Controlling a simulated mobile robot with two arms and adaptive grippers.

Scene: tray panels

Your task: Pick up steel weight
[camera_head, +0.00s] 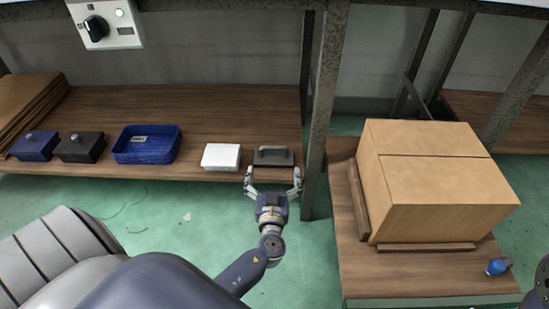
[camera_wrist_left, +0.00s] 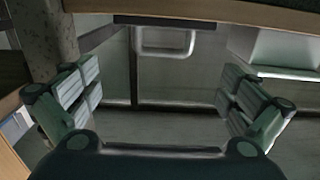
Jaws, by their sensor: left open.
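The steel weight, which I take to be the dark grey block with a handle (camera_head: 273,156), sits at the front edge of the wooden shelf, just right of a white block (camera_head: 221,157). In the left wrist view its pale loop handle (camera_wrist_left: 165,42) shows at the top, between the fingers and beyond their tips. My left gripper (camera_head: 273,173) is open and empty at the shelf's front edge, a finger toward each side of the weight. It also shows open in the left wrist view (camera_wrist_left: 158,82). No contact with the weight shows. My right gripper is not in view.
A blue tray (camera_head: 147,158), a black lidded box (camera_head: 80,150) and a blue lidded box (camera_head: 35,147) stand left on the shelf (camera_head: 215,110). A metal post (camera_head: 322,110) rises right of the weight. A cardboard box (camera_head: 440,195) and a small blue object (camera_head: 497,266) are at right.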

